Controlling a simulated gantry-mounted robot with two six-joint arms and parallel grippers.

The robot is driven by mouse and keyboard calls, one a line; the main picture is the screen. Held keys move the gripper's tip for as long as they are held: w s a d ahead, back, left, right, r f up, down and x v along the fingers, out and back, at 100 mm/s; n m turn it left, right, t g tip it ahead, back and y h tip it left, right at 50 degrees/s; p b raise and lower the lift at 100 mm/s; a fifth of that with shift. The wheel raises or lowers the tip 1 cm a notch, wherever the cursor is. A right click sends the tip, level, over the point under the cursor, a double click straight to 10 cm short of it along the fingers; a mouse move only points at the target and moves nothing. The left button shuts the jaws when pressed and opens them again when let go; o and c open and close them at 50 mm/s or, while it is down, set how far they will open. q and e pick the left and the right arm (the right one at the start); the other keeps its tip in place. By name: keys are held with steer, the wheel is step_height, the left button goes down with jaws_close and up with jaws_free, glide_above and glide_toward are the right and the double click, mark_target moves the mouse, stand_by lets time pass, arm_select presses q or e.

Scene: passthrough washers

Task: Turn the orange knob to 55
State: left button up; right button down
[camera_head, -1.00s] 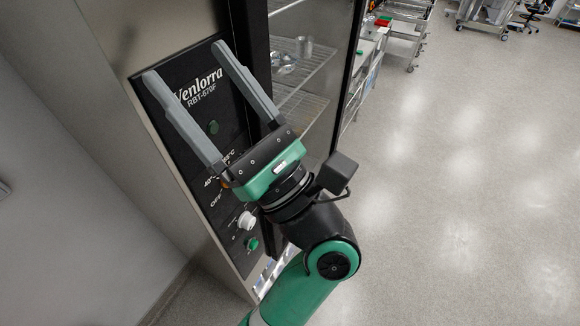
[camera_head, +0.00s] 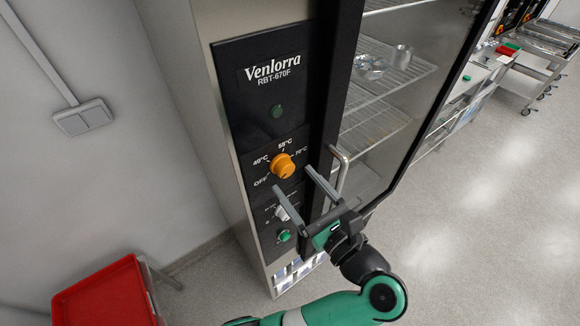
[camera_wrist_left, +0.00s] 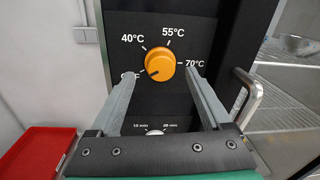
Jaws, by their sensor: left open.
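The orange knob (camera_head: 283,166) is on the dark control panel of the washer, among the labels OFF, 40°C, 55°C and 70°C. In the left wrist view the knob (camera_wrist_left: 160,62) shows a small dark mark at its lower left, towards the OFF label, which a finger partly covers. My left gripper (camera_head: 291,179) is open and empty in front of the panel, its fingers pointing at it from the lower right. In the left wrist view the knob appears between and just beyond the fingertips (camera_wrist_left: 162,75), with no visible contact. My right gripper is not in view.
Below the knob are a white knob (camera_head: 283,212) and a green button (camera_head: 284,236). A door handle (camera_head: 341,172) stands out right of the panel, close to my gripper. A red bin (camera_head: 105,296) is at the lower left. Open floor lies to the right.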

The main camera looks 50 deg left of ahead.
mark_target(287, 172)
arm_select(q)
steer(key=a, duration=0.3)
steer(key=shift+w+a+p, duration=0.25)
steer(key=shift+w+p, duration=0.05)
steer(key=shift+p, duration=0.05)
jaws_close()
